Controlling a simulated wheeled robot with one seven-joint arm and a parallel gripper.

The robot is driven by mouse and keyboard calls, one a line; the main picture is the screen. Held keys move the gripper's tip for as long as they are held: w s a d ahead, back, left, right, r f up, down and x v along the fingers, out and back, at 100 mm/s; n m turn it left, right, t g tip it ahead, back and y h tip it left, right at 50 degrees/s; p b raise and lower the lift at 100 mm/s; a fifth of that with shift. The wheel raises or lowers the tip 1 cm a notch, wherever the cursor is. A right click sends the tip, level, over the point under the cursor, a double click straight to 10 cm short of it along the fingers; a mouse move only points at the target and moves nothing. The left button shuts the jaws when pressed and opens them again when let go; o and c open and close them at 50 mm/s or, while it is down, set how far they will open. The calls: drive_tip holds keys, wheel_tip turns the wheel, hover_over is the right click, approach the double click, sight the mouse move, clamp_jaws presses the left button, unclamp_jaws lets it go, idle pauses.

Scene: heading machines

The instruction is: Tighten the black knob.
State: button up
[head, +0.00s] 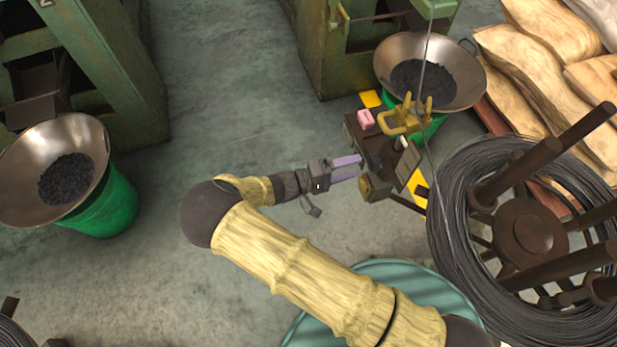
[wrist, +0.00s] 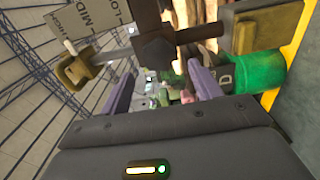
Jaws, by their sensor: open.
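My gripper (head: 347,168) reaches in from the left, its two purple fingers pointing at a small brown fixture (head: 357,133). In the wrist view my gripper (wrist: 160,68) is open, with a gap between the fingers and nothing gripped. A dark, faceted knob-like part (wrist: 157,52) sits ahead of the fingers, near the upper middle of the gap. It may be the black knob; I cannot tell for sure, nor whether a finger touches it. In the head view I cannot make out the knob among the fixture's dark parts.
A plate (wrist: 88,28) marked LOW, MID and HIGH and a brass-coloured block (wrist: 76,72) are close by. A wire coil (head: 450,210) stands right. Open floor (head: 225,100) lies left.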

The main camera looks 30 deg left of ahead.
drive_tip(key=v, duration=1.1)
